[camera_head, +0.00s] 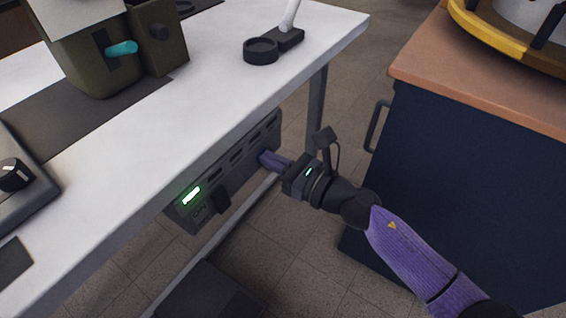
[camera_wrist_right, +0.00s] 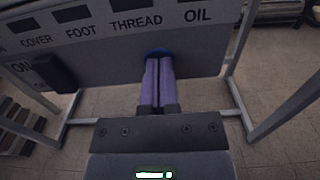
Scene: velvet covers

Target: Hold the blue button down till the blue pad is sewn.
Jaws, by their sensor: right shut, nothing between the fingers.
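The blue button (camera_wrist_right: 158,51) shows in the right wrist view as a blue rim behind my fingertips, on a grey control box (camera_wrist_right: 95,65) under the THREAD label. My right gripper (camera_wrist_right: 158,58) is shut with its two purple fingers side by side, and the tips are at the button and cover most of it. In the head view my right gripper (camera_head: 265,158) reaches the front of the same control box (camera_head: 228,172) under the table edge. How far the button is pressed cannot be told. No blue pad can be made out. My left gripper is out of view.
The box has a lit green light (camera_head: 191,195) and a black switch (camera_head: 222,200). The white table (camera_head: 215,95) above carries an olive machine (camera_head: 120,50) with a teal lever. A dark blue cabinet (camera_head: 470,180) stands to the right, with open floor between.

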